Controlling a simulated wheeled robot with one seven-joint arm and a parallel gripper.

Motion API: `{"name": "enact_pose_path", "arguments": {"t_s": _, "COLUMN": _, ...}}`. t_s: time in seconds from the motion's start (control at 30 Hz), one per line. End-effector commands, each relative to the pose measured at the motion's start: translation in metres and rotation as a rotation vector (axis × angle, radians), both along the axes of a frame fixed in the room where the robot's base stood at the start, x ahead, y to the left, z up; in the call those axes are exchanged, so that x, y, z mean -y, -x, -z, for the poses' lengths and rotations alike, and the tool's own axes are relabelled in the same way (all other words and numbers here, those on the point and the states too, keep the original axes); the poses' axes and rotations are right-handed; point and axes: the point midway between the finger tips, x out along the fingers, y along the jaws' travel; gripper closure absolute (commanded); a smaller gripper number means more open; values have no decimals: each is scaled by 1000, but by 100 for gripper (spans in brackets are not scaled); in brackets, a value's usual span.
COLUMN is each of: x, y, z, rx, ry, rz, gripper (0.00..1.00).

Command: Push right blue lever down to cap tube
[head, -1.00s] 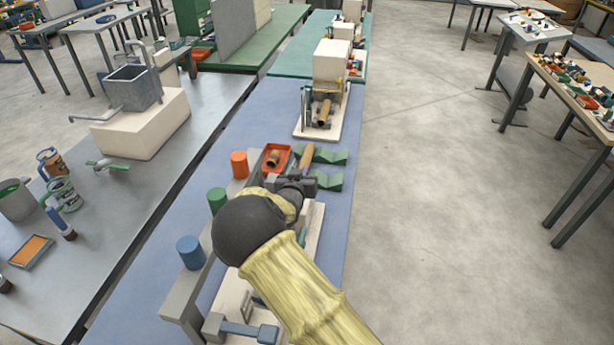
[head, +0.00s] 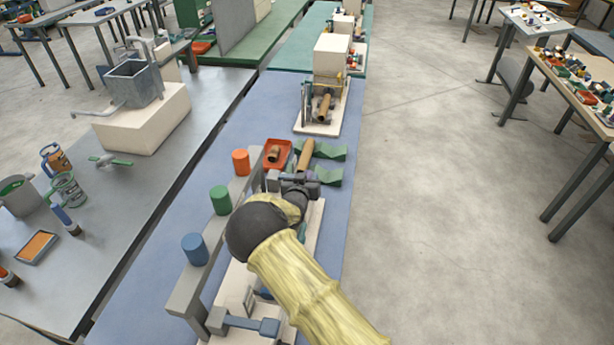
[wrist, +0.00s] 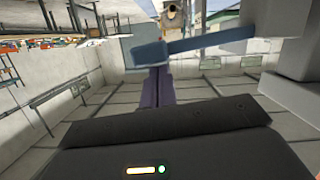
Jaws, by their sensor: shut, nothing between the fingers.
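A blue lever (head: 268,327) with a square end pad shows at the near end of the cream machine base (head: 232,288) in the head view. My gripper (head: 300,186) is at the far end of that machine, beside the green V-blocks; my arm hides much of the machine. In the wrist view a blue lever (wrist: 205,44) crosses the upper middle, its wide pad at the left end. My gripper's purple fingers (wrist: 158,88) are together and empty, their tips close to this pad. I cannot tell if they touch, or which lever this is.
A brown tube (head: 305,154) lies on green V-blocks (head: 330,151). A red tray (head: 277,153) holds another brown piece. Orange, green and blue cylinders (head: 194,249) stand on a grey rail to the left. Another machine (head: 329,75) stands farther back.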

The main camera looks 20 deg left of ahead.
Motion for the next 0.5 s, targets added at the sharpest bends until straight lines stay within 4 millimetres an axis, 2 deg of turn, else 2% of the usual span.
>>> {"name": "enact_pose_path", "arguments": {"t_s": 0.5, "x": 8, "y": -1, "z": 30, "rx": -13, "ry": -182, "rz": 4, "gripper": 100}}
